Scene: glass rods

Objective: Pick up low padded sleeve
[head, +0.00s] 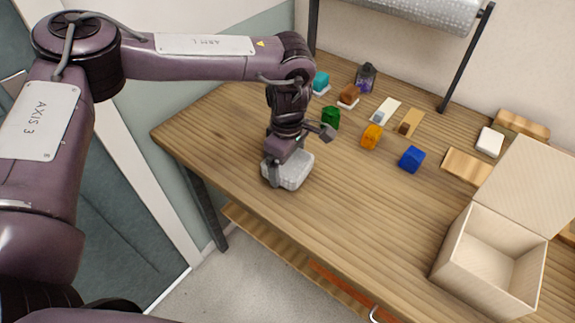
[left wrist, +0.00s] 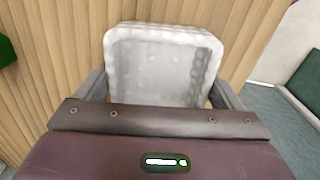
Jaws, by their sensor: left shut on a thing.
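The low padded sleeve (head: 292,171) is a pale grey-white, bubble-textured block with rounded corners. It is at the left part of the wooden table in the head view. In the left wrist view the sleeve (left wrist: 160,65) sits between the two fingers. My left gripper (head: 287,168) is shut on the sleeve from above, with a finger on either side; it also shows in the left wrist view (left wrist: 165,98). I cannot tell whether the sleeve touches the table or is slightly raised. My right gripper is not in view.
On the wooden table (head: 345,215) stand a green block (head: 330,118), an orange block (head: 372,137), a blue block (head: 411,159) and a dark jar (head: 366,77). An open box (head: 484,262) stands at the right. A roll (head: 430,12) hangs behind. The table's front middle is clear.

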